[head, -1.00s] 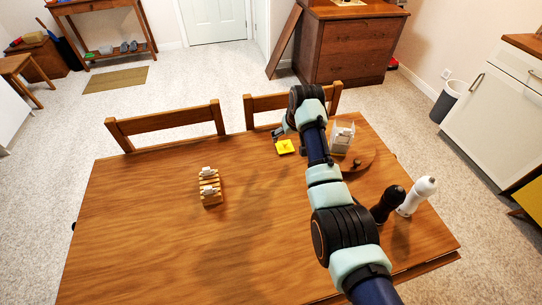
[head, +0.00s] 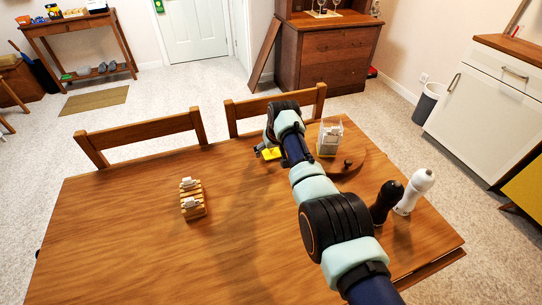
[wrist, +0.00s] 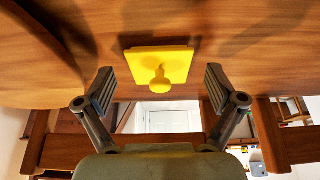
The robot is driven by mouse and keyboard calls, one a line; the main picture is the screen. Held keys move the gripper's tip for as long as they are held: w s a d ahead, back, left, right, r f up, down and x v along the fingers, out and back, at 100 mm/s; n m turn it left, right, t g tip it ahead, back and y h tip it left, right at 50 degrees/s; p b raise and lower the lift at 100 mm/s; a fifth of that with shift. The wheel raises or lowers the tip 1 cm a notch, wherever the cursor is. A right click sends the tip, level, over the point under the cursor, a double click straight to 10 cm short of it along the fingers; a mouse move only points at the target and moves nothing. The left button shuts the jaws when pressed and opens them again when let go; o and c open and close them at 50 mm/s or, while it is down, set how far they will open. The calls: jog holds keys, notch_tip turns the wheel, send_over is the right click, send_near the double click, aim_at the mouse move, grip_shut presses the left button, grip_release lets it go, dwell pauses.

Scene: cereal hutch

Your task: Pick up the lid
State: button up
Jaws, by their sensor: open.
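The lid (wrist: 158,62) is a yellow square plate with a round knob, lying on the wooden table. In the head view the lid (head: 271,154) shows near the table's far edge, partly hidden by my arm. My gripper (wrist: 158,85) is open in the wrist view, with one finger to each side of the lid's knob and nothing between the pads. The fingers look apart from the lid. In the head view my gripper (head: 266,147) is just beside the lid, mostly hidden behind my arm.
A black mill (head: 386,203) and a white mill (head: 414,192) stand at the right. A wooden rack (head: 193,206) is left. Chair backs (head: 140,133) line the far edge.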

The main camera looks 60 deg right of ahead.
jog(key=c, duration=0.9)
notch_tip(320, 180, up, 20)
jog(key=p, duration=0.9)
jog(key=shift+r, duration=0.15)
